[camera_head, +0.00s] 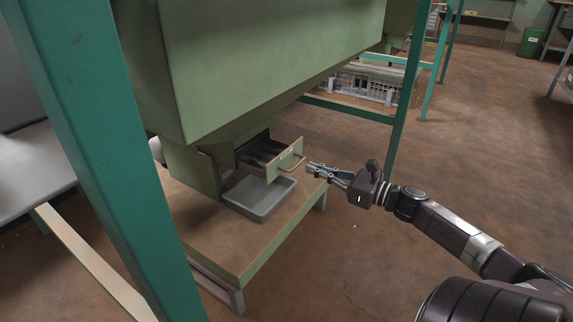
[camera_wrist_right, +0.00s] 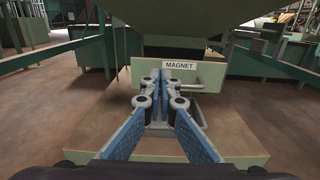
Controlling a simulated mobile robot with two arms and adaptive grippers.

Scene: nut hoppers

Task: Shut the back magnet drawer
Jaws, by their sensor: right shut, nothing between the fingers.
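The magnet drawer (camera_head: 284,160) has a green front and stands pulled out of the green housing under the big hopper. Its inside shows dark from above. In the right wrist view its front (camera_wrist_right: 214,76) carries a MAGNET label (camera_wrist_right: 180,65) and a metal bar handle (camera_wrist_right: 202,88). My right gripper (camera_head: 311,168) is shut and empty, just outside the drawer front near the handle. In the right wrist view its closed fingertips (camera_wrist_right: 178,72) point at the front, overlapping it below the label. I cannot tell whether they touch. My left gripper is out of view.
A grey tray (camera_head: 258,207) sits below the drawer on the wooden-topped stand (camera_head: 240,252). The green hopper (camera_head: 250,65) hangs above. Teal posts (camera_head: 110,150) rise at the left and behind the gripper. The brown floor at the right is open.

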